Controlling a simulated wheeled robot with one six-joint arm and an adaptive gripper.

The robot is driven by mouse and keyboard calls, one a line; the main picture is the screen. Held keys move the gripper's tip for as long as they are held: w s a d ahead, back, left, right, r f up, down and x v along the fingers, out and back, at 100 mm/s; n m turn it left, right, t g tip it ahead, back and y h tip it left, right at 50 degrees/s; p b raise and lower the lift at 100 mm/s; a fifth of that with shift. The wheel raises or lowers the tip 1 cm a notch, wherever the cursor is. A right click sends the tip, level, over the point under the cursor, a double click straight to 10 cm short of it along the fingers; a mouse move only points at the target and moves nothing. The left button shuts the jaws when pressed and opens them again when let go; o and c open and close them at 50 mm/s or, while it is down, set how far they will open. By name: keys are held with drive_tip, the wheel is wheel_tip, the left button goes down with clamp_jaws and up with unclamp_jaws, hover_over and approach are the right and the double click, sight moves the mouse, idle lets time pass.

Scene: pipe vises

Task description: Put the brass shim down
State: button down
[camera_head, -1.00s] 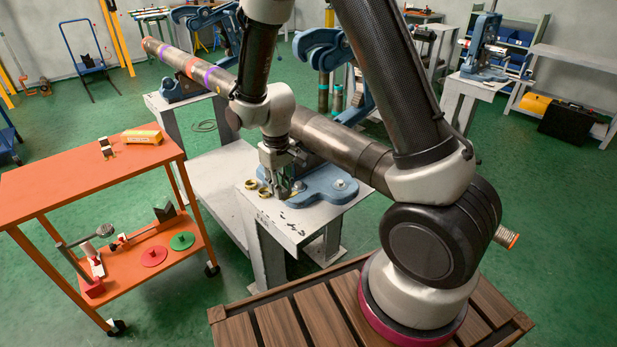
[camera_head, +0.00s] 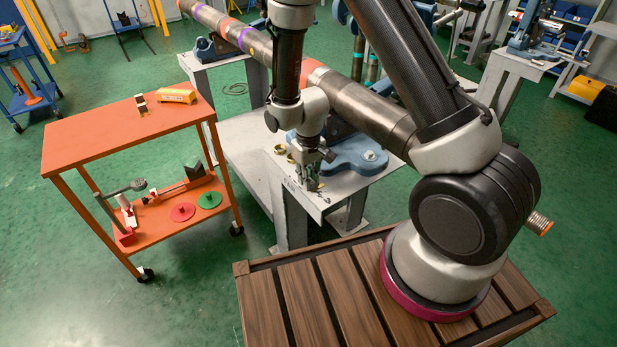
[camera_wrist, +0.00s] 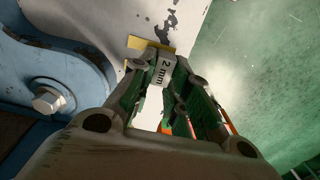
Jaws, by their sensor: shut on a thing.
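My gripper (camera_head: 309,184) is at the near edge of the pale vise stand (camera_head: 336,202), pointing down. In the wrist view my gripper (camera_wrist: 170,88) is shut on the brass shim (camera_wrist: 150,44), at a pale block marked "2 mm" (camera_wrist: 163,71). The shim's yellow plate shows beyond the fingertips, over the stand's worn pale top. I cannot tell whether it touches the top. In the head view the shim is too small to make out clearly.
A blue vise base (camera_head: 352,153) with a bolt is beside my gripper, under a long pipe (camera_head: 365,108). Brass-coloured rings (camera_head: 281,149) lie on the stand. An orange cart (camera_head: 100,140) stands left, with a yellow item (camera_head: 177,96) on top.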

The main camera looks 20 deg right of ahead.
drive_tip(key=c, duration=1.4)
unclamp_jaws()
drive_tip(key=shift+f, duration=0.1)
drive_tip(key=shift+o, duration=0.2)
drive_tip(key=s+d+r+m+t, duration=0.1)
drive_tip(key=d+r, duration=0.2)
drive_tip(key=r, duration=0.8)
drive_tip(key=s+d+r, duration=0.1)
drive_tip(key=d+r, duration=0.1)
drive_tip(key=r, duration=1)
drive_tip(key=s+d+r+m+t, duration=0.1)
drive_tip(key=s+d+r, duration=0.5)
drive_tip(key=s+r, duration=0.2)
drive_tip(key=s+d+r+m+t, duration=0.1)
drive_tip(key=s+d+r, duration=0.4)
drive_tip(key=s, duration=0.6)
wheel_tip(320, 180, up, 3)
drive_tip(key=shift+s+d+f+m+t, duration=0.15)
drive_tip(key=shift+d+m+t, duration=0.2)
drive_tip(key=shift+t, duration=0.25)
